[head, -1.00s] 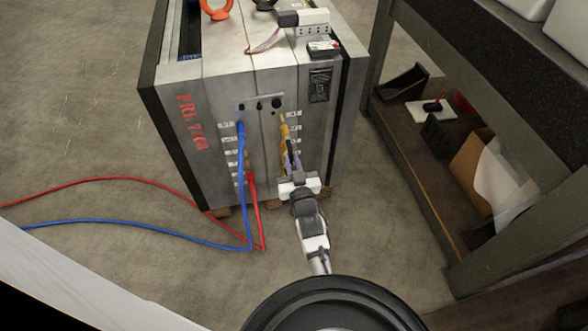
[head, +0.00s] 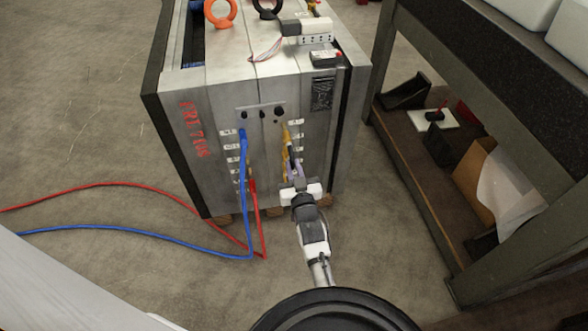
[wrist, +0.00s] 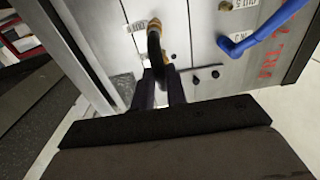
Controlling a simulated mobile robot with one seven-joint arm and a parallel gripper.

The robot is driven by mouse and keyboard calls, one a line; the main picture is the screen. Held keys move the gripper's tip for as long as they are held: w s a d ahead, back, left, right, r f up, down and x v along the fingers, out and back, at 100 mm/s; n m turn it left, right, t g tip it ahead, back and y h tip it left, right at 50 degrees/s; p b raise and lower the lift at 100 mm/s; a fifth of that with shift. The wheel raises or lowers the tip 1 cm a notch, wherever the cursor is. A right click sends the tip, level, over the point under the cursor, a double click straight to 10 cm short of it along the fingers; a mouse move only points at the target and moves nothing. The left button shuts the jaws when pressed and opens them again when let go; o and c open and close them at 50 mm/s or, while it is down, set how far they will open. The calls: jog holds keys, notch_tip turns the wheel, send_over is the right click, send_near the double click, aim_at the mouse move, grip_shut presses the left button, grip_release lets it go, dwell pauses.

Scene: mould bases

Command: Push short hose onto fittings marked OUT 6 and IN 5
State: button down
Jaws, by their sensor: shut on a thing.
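The mould base (head: 225,175) is a grey steel block on the floor, with two columns of small labelled fittings on its near face. In the wrist view my gripper (wrist: 160,92) is shut on a short dark curved hose (wrist: 154,45). Brass shows at its upper end, close to the face, and near the fingers. I cannot tell whether either end is seated. The label texts are too small to read.
A blue hose (head: 244,190) and a red hose (head: 254,212) hang from the left column and trail left across the floor. A workbench with a lower shelf (head: 425,165) stands close on the right. Lifting eyes (head: 221,14) top the block.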

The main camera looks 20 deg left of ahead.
jog(key=shift+b+x, duration=0.5)
jog(key=shift+x, duration=1.35)
dwell(1.5)
jog(key=c, duration=1.3)
grip_release()
jog(key=shift+c, duration=0.2)
jog(key=shift+o, duration=0.3)
jog(key=shift+f, duration=0.1)
jog(key=o, duration=0.3)
jog(key=shift+o, duration=0.2)
jog(key=shift+s+d, duration=0.35)
jog(key=shift+d, duration=0.05)
jog(key=shift+p+v, duration=0.75)
jog(key=shift+v, duration=2.25)
